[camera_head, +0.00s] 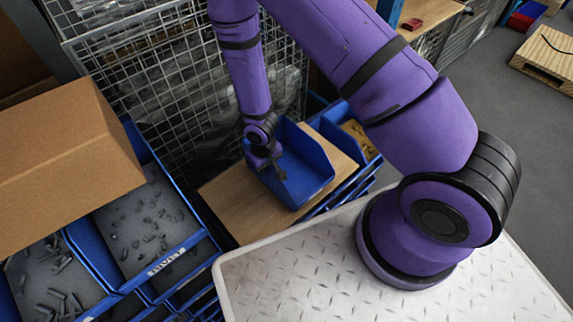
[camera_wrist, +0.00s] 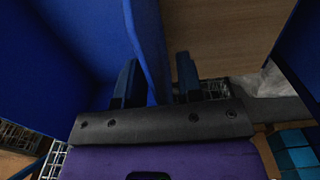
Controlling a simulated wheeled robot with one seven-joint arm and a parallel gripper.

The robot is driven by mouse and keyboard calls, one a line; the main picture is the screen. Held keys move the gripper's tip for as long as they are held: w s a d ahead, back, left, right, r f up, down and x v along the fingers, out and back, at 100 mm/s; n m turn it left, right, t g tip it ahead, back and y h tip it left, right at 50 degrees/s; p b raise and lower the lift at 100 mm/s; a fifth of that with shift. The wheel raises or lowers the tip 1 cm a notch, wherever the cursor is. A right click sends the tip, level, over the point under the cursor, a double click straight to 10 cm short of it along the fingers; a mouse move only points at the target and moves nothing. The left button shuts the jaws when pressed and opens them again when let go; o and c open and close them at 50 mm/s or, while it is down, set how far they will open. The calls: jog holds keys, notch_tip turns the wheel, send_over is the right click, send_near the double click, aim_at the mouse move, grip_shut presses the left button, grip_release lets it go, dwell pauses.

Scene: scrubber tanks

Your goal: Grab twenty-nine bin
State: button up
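A blue open bin (camera_head: 305,172) sits on a wooden board (camera_head: 226,205) in the head view. No number is readable on it, so I cannot tell whether it is bin twenty-nine. My gripper (camera_head: 268,158) is at the bin's left wall, pointing down. In the wrist view my gripper (camera_wrist: 160,82) has its two dark fingers apart. A blue bin wall (camera_wrist: 148,40) runs between them, with a finger on each side. A gap seems to show beside the wall, so the fingers appear not clamped on it. The fingertips are partly hidden in dark shade.
Another blue bin (camera_head: 352,134) with brownish contents stands just right of the board. Blue bins with dark parts (camera_head: 148,222) and a cardboard box (camera_head: 62,160) are at left. A wire mesh panel (camera_head: 180,85) stands behind. A pale tread-plate surface (camera_head: 310,275) is in front.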

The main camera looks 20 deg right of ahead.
grip_shut()
jog(key=shift+r, duration=0.1)
dwell(0.3)
